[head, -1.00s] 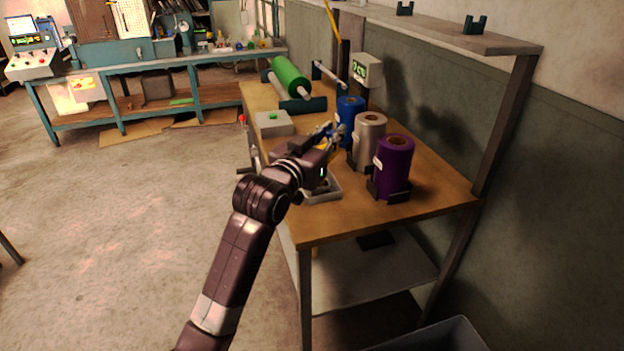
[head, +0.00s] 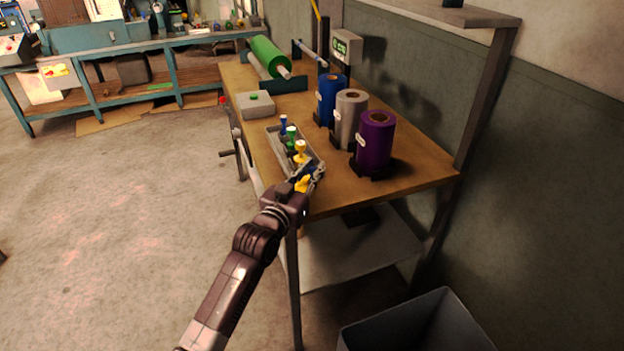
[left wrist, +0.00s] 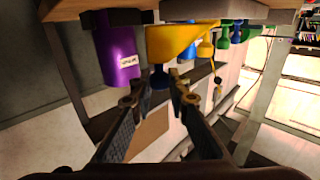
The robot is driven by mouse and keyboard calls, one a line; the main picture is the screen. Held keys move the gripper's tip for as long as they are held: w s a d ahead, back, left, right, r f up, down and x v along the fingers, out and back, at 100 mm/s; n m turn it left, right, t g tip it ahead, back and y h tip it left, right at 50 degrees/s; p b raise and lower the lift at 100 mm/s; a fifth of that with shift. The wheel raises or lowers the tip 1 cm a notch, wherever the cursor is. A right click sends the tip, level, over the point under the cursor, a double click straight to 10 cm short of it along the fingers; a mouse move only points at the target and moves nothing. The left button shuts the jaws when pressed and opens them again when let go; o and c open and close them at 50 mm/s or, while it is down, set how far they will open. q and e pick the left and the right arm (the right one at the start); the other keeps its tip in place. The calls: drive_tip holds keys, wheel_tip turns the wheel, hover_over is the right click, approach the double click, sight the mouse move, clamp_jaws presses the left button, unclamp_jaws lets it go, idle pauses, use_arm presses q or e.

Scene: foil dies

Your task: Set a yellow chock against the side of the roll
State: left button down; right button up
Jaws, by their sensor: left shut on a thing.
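My left gripper (head: 316,170) is at the near left corner of the workbench, just in front of the tray. It is shut on a yellow chock (head: 303,184), which shows large at the fingertips in the left wrist view (left wrist: 182,40). The purple roll (head: 375,142) stands upright to the right of the gripper, apart from the chock, and also shows in the left wrist view (left wrist: 117,55). Grey (head: 350,118) and blue (head: 331,98) rolls stand behind it. Dark blocks sit at their bases. My right gripper is not in view.
A grey tray (head: 279,150) holds blue, green and yellow knobbed pieces. A grey bin (head: 420,325) stands below. Bare bench top lies right of the purple roll.

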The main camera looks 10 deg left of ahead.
sight(305, 177)
use_arm(q)
drive_tip(key=shift+f, duration=1.55)
drive_tip(key=shift+f, duration=0.15)
drive_tip(key=c, duration=1.8)
unclamp_jaws()
drive_tip(key=shift+c, duration=0.2)
